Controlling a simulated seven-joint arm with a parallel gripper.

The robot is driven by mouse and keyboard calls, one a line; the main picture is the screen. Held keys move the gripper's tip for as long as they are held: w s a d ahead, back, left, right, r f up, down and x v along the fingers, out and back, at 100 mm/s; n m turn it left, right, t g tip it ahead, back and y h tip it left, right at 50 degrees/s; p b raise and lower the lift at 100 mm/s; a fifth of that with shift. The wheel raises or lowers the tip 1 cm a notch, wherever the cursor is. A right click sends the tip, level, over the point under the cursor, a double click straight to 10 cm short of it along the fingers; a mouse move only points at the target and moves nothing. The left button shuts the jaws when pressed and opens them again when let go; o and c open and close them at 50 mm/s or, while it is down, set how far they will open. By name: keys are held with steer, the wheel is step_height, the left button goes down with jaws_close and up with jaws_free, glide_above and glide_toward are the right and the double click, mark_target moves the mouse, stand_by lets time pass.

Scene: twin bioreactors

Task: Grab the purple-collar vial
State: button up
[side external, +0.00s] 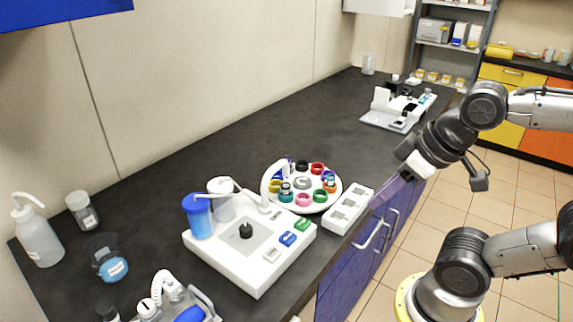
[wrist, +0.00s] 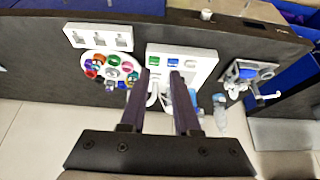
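A round white carousel (side external: 336,198) with several coloured ring collars stands on the dark bench; it also shows in the wrist view (wrist: 84,58), left of my fingers. Small vials show in the teal collar (side external: 286,190) and near the orange collar (side external: 330,184). My gripper (wrist: 158,73) is open and empty. In the side view my gripper (side external: 386,196) is right of the carousel, apart from it, near the bench's front edge.
A white device (side external: 255,280) with blue and clear cups stands left of the carousel. A white block with square recesses (side external: 348,210) lies right of it. Bottles and jars (side external: 40,238) stand at far left. The bench behind the carousel is clear.

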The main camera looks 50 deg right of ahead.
steer(key=o, duration=0.5)
steer(key=w+d+r+n+h, duration=0.1)
steer(key=w+d+r+n, duration=0.2)
steer(key=w+r+n, duration=0.65)
steer(key=n+g+h, duration=0.3)
steer(key=n+g, duration=0.1)
steer(key=n, duration=0.9)
glide_above(286, 156)
steer(key=s+a, duration=0.2)
steer(key=a, duration=0.1)
steer(key=f, duration=2)
steer(key=shift+w+d, duration=0.2)
steer(key=shift+w+d+x, duration=0.1)
steer(key=shift+w+x, duration=0.05)
steer(key=shift+x, duration=1.4)
steer(key=shift+w+d+x, duration=0.1)
steer(key=shift+d+x, duration=0.05)
steer(key=shift+x, duration=1.45)
